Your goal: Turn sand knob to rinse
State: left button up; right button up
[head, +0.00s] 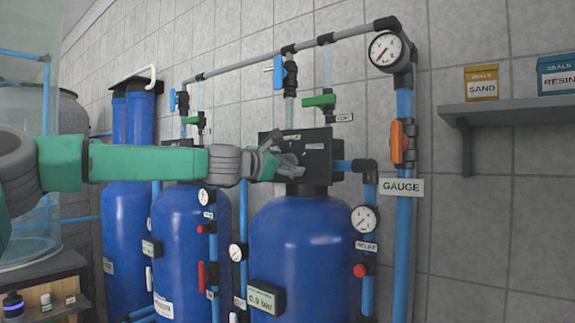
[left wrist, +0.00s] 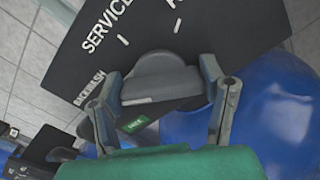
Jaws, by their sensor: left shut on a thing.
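The grey knob (left wrist: 160,75) sits on a black valve panel (left wrist: 215,35) in the left wrist view. The panel has white marks and the words SERVICE and BACKWASH; another word is cut off at the top edge. My left gripper (left wrist: 160,92) has one finger on each side of the knob and is shut on it. In the head view my left gripper (head: 277,163) is at the front of the black valve head (head: 319,157) on top of the right blue tank (head: 305,235). The knob is mostly hidden there by the fingers. My right gripper is not in view.
Pipes with gauges (head: 385,50), an orange-handled valve (head: 397,141) and green-handled valves (head: 320,100) surround the valve head. More blue tanks (head: 180,235) stand to the left. A shelf (head: 520,112) with SAND and RESIN boxes is on the right wall.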

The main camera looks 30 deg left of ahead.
pick_arm(q)
jog(key=shift+f, duration=0.1)
jog(key=m, duration=0.3)
jog(key=m+b, duration=0.1)
jog(key=m, duration=0.2)
jog(key=shift+f+m, duration=0.2)
jog(key=shift+m, duration=0.2)
jog(key=m, duration=0.1)
jog(key=m+b, duration=0.1)
jog(key=m, duration=0.1)
jog(key=m+b, duration=0.1)
jog(key=m, duration=0.1)
jog(key=shift+d+f, duration=0.1)
jog(key=shift+f, duration=0.15)
jog(key=m, duration=0.2)
jog(key=m+b, duration=0.1)
jog(key=m, duration=0.1)
jog(key=m+b, duration=0.1)
jog(key=m, duration=0.1)
jog(key=shift+f+m, duration=0.25)
jog(key=shift+m, duration=0.05)
jog(key=m+b, duration=0.2)
jog(key=m, duration=0.3)
jog(key=shift+f, duration=0.1)
jog(key=shift+m, duration=0.3)
jog(key=o, duration=1.1)
jog(key=shift+w+a+r, duration=0.1)
jog(key=shift+a+r, duration=0.1)
jog(key=shift+a, duration=0.05)
